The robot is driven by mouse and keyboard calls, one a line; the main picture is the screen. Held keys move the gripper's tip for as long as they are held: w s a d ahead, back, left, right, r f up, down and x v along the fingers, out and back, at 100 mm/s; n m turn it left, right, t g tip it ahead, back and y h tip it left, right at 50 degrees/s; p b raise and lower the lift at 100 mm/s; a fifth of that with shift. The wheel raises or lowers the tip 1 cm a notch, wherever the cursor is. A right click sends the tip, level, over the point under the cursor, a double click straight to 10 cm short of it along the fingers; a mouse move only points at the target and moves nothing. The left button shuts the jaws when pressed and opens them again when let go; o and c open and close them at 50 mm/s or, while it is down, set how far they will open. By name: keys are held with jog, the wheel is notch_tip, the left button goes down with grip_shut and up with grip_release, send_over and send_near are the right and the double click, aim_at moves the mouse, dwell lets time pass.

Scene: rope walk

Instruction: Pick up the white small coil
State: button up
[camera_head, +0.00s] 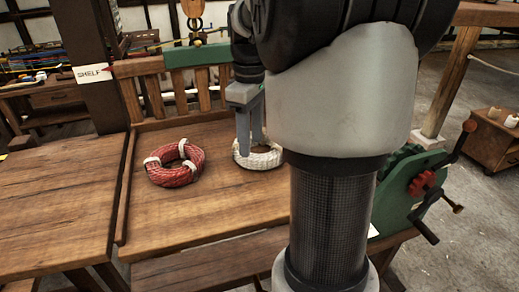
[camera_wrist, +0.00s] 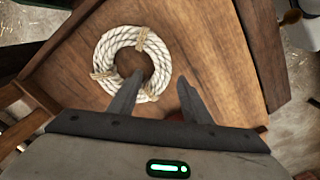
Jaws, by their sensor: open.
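The white small coil (camera_head: 270,160) lies flat on the wooden bench, partly hidden by my arm in the head view. In the wrist view the white coil (camera_wrist: 103,58) shows whole except where a finger crosses it, a ring of pale rope with tan bindings. My gripper (camera_head: 249,143) is open and points down at the coil's left part. In the wrist view my gripper (camera_wrist: 160,78) has its left finger over the coil's near edge and its right finger beside the ring. Nothing is held; whether a finger touches the rope I cannot tell.
A red coil with white bindings (camera_head: 170,177) lies to the left on the same bench (camera_head: 205,215). A slatted wooden rail (camera_head: 152,95) stands behind. A green cranked machine (camera_head: 395,190) stands to the right. Bare bench surface lies between the coils and the front edge.

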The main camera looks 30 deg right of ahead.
notch_tip(320, 180, down, 5)
jog(key=shift+s+a+f, duration=0.1)
jog(key=shift+a+f, duration=0.05)
grip_shut()
dwell(0.4)
